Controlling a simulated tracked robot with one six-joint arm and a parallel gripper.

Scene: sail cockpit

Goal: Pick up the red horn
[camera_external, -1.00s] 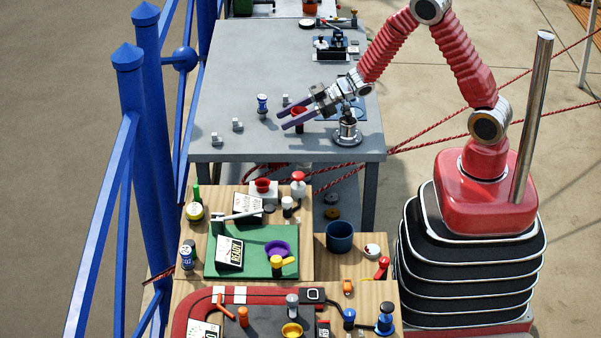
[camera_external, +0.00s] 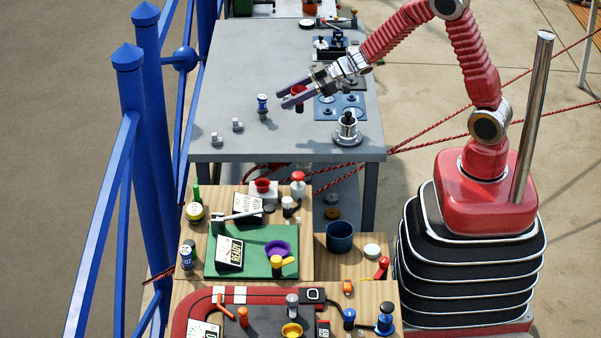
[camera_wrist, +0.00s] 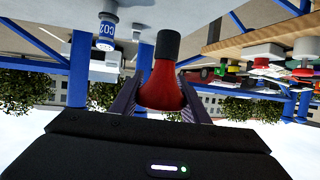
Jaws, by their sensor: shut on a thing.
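The red horn (camera_wrist: 160,92), with a black bulb end (camera_wrist: 167,45), sits between the two fingers in the wrist view. My gripper (camera_wrist: 162,97) is shut on its red flared part. In the external view the horn (camera_external: 299,93) shows as a small red shape, partly hidden by the purple fingers of my gripper (camera_external: 285,95). The horn is held above the grey table (camera_external: 230,70).
A blue and white CO2 canister (camera_external: 262,103) stands just left of the gripper. A metal fitting (camera_external: 347,130) and a blue plate (camera_external: 340,107) lie to the right. Small grey blocks (camera_external: 237,124) stand front left. The front wooden bench (camera_external: 362,267) is crowded.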

